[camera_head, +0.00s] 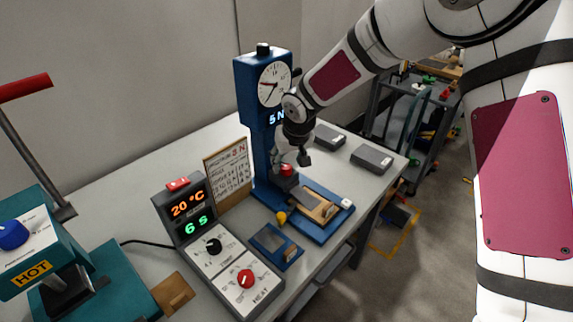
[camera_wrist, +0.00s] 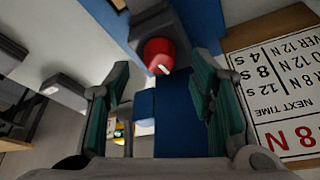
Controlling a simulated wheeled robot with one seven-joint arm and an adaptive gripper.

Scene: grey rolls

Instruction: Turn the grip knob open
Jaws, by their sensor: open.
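The red grip knob (camera_wrist: 157,54) with a white mark sits on a grey block of the blue test stand (camera_head: 259,150). It also shows in the head view (camera_head: 287,169), low on the stand's column below the dial. My gripper (camera_wrist: 160,85) is open, with its two teal-padded fingers on either side of the view. The knob appears between and beyond the fingertips, and nothing is held between them. In the head view my gripper (camera_head: 304,158) is close to the knob, above it and to its right. I cannot tell whether a finger touches it.
A notice board (camera_head: 228,172) stands left of the stand and close to the right finger in the wrist view. A control box (camera_head: 213,243) with readouts and a heat knob is farther left. Two grey blocks (camera_head: 371,159) lie on the table behind right.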

